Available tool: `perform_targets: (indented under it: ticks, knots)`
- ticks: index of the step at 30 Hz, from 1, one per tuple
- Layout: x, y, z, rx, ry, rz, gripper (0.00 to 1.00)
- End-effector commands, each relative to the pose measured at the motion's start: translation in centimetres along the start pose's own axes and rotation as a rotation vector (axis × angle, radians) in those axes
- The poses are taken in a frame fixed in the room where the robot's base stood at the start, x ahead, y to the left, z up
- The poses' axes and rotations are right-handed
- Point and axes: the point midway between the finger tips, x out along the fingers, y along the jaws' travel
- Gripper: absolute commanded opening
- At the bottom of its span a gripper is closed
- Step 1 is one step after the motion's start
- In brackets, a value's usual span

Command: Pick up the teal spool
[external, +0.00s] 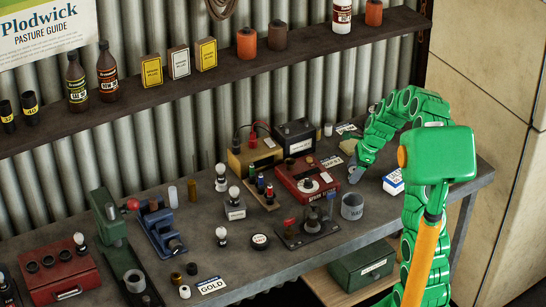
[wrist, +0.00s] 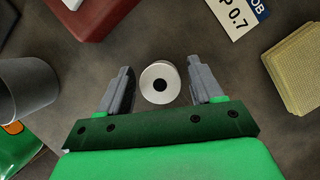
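My gripper (wrist: 161,80) is open in the wrist view. A round off-white piece (wrist: 160,67) with a dark central hole, like the end of a spool, sits between its fingers, with gaps on both sides. No teal shows on this piece; its sides are hidden from above, so I cannot tell whether it is the teal spool. In the external view my gripper (external: 356,172) reaches down to the bench, right of the red box, and hides whatever is between its fingers. I see no clearly teal spool elsewhere.
The red box (external: 306,180) stands close on the left. A grey cup (external: 352,206) stands in front of my gripper. A yellowish block (wrist: 296,68) and a printed card (wrist: 238,14) lie nearby. A shelf (external: 210,78) runs along the corrugated wall.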

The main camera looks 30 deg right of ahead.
Motion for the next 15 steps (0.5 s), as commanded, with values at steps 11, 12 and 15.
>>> perform_targets:
  ticks: [11,12,15]
  knots:
    - [0.0,0.0,-0.01,0.0,0.0,0.0,0.14]
    - [0.0,0.0,-0.01,0.0,0.0,0.0,0.14]
    - [-0.01,-0.01,-0.01,0.0,0.0,0.0,0.14]
